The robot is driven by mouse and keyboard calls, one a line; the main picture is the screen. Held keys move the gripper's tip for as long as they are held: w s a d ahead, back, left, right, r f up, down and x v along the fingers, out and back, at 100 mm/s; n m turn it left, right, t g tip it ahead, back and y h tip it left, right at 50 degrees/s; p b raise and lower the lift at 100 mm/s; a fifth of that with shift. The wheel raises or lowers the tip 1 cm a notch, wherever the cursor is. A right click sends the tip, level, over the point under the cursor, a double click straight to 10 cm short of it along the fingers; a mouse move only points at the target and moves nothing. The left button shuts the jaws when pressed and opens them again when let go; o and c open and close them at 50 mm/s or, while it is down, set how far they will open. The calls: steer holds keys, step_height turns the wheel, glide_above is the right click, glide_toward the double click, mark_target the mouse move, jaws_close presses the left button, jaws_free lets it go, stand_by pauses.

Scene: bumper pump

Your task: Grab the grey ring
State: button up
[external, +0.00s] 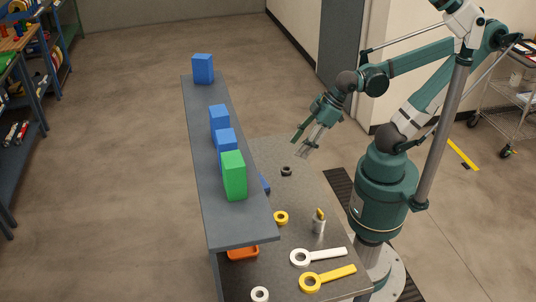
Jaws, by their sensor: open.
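A small dark grey ring (286,171) lies flat on the dark tabletop (305,190), near its far end. A pale, whitish-grey ring (260,294) lies at the near edge of the picture; I cannot tell for sure which of the two is the grey one. A yellow ring (281,217) lies between them. My gripper (298,146) is open and empty, with its fingers pointing down and left. It appears above and slightly right of the dark ring, apart from it.
A raised grey shelf (225,210) along the left holds several blue blocks (203,69) and a green block (234,176). A metal cylinder with a yellow top (319,222), white wrench (318,256) and yellow wrench (327,279) occupy the near right. An orange object (243,253) is partly hidden beneath the shelf.

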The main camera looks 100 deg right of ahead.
steer(key=w+d+f+n+g+p, duration=0.1)
steer(key=w+d+n+g+p, duration=0.1)
steer(key=n+p, duration=0.1)
steer(key=n+g+p, duration=0.5)
steer(key=n+p, duration=0.2)
steer(key=n, duration=0.3)
glide_toward(286, 165)
steer(key=shift+w+a+f, duration=0.1)
steer(key=shift+a, duration=0.35)
steer(key=shift+w+a+f, duration=0.1)
steer(key=shift+a, duration=0.35)
steer(key=shift+f+b, duration=0.4)
steer(key=shift+f, duration=0.9)
steer(key=shift+f, duration=0.15)
steer(key=shift+a+f+b, duration=0.15)
steer(key=shift+f+b, duration=0.5)
steer(key=shift+f, duration=1.8)
steer(key=shift+c, duration=0.7)
